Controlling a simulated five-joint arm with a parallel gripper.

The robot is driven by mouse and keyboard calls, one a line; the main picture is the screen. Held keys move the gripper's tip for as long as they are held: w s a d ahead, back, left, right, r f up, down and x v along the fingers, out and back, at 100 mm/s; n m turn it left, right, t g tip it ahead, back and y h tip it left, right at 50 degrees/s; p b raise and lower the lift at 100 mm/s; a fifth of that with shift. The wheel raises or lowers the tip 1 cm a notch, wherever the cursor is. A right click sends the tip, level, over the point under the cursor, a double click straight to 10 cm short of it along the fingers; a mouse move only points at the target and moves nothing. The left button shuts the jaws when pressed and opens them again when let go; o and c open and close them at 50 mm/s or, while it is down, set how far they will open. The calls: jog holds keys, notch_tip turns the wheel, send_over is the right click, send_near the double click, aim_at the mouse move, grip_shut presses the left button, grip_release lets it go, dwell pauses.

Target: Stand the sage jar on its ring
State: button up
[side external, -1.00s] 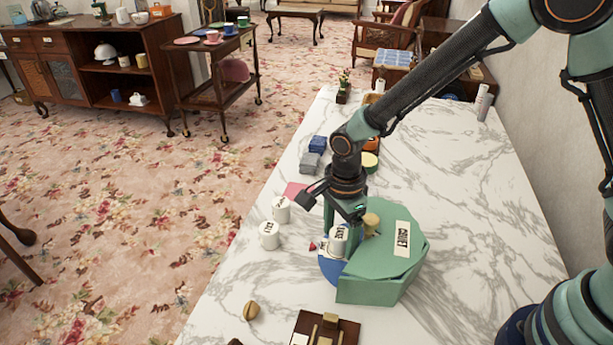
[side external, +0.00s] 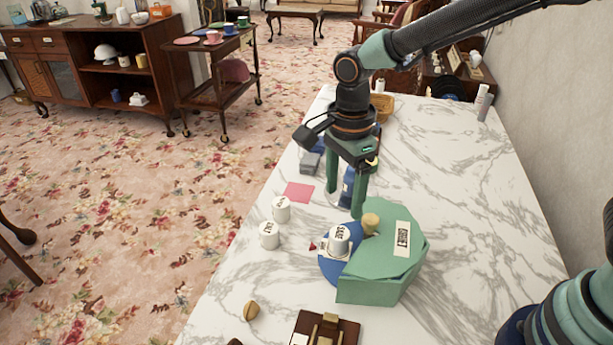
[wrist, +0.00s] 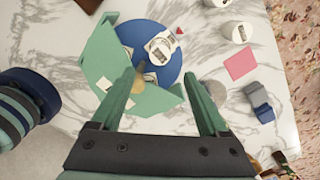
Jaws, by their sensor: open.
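The sage jar (side external: 340,238), white with dark lettering, stands upright on a blue round disc (side external: 328,268) beside the green cabinet (side external: 385,265). In the wrist view the jar (wrist: 160,44) sits on the blue disc (wrist: 178,62), with a pale patch around its foot. I cannot make out whether that patch is its ring. My gripper (side external: 345,203) is open and empty, beyond the jar and apart from it. In the wrist view its fingers (wrist: 160,80) are spread, with a tan knob (wrist: 138,85) between them in the picture.
Two white jars (side external: 281,208) (side external: 269,235) stand left of the disc. A pink square (side external: 298,192) lies behind them and grey blocks (side external: 310,163) sit farther back. A walnut-like object (side external: 251,310) and brown tray (side external: 325,330) are in front. The marble at right is clear.

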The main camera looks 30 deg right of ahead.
jog(key=s+d+r+n+t, duration=0.2)
jog(key=s+d+r+n, duration=0.2)
jog(key=d+n, duration=0.4)
jog(key=s+d+r+n+t, duration=0.3)
jog(key=d+r+n, duration=0.4)
jog(key=n, duration=0.3)
jog(key=shift+s+d+t, duration=0.3)
jog(key=shift+s+d, duration=0.4)
